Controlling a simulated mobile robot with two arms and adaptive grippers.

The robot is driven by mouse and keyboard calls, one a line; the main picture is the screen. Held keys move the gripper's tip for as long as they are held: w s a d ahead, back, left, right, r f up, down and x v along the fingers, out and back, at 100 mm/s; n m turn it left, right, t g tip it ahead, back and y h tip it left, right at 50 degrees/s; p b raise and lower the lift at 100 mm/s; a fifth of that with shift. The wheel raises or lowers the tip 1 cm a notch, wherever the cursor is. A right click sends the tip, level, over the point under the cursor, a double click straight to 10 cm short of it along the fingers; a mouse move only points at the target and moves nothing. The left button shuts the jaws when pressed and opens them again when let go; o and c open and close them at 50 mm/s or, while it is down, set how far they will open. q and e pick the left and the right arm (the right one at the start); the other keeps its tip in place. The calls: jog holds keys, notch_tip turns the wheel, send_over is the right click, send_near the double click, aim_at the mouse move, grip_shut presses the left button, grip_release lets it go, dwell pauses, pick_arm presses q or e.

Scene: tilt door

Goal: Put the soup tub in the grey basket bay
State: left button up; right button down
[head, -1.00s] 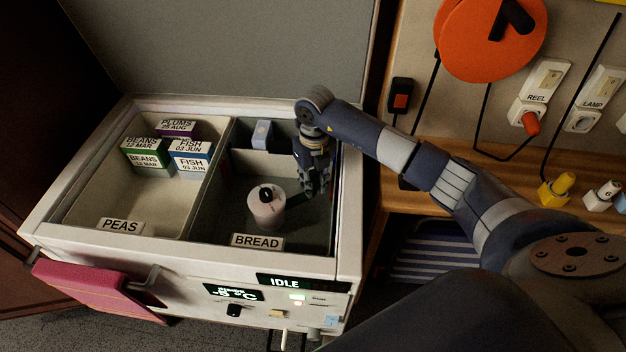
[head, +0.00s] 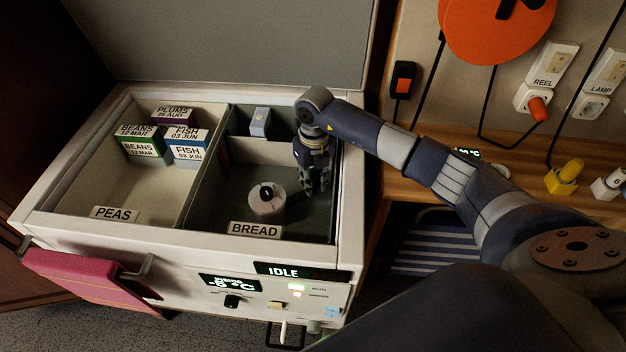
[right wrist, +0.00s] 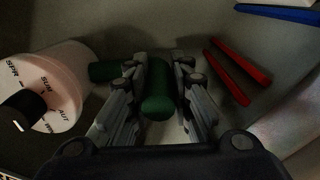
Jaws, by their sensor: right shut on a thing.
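A pale round tub (head: 267,203) with a black knob on top stands in the right-hand freezer bay, marked BREAD. In the right wrist view the pale tub (right wrist: 52,82) is at the left, with season letters around its knob. I see no soup label on it. My right gripper (head: 314,188) reaches down into this bay, to the right of the pale tub. In the right wrist view my right gripper (right wrist: 158,80) is shut on a green rounded piece (right wrist: 157,92). Whether this belongs to the soup tub I cannot tell. No basket is clearly recognisable. My left gripper is not in view.
The left bay (head: 120,190), marked PEAS, holds several boxes, with free floor in front. A low partition (head: 270,152) crosses the right bay, with a small grey-blue block (head: 260,122) behind it. Red bars (right wrist: 238,75) lie right of my fingers. The lid (head: 220,45) stands open.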

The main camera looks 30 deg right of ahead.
aim_at(313, 168)
jog(key=shift+f, duration=0.15)
jog(key=c, duration=1.4)
grip_release()
jog(key=shift+o, duration=0.2)
jog(key=shift+f, duration=0.1)
jog(key=shift+r, duration=0.2)
jog(key=shift+d+r+p, duration=0.1)
jog(key=shift+r+p, duration=2.6)
jog(key=shift+r, duration=1.15)
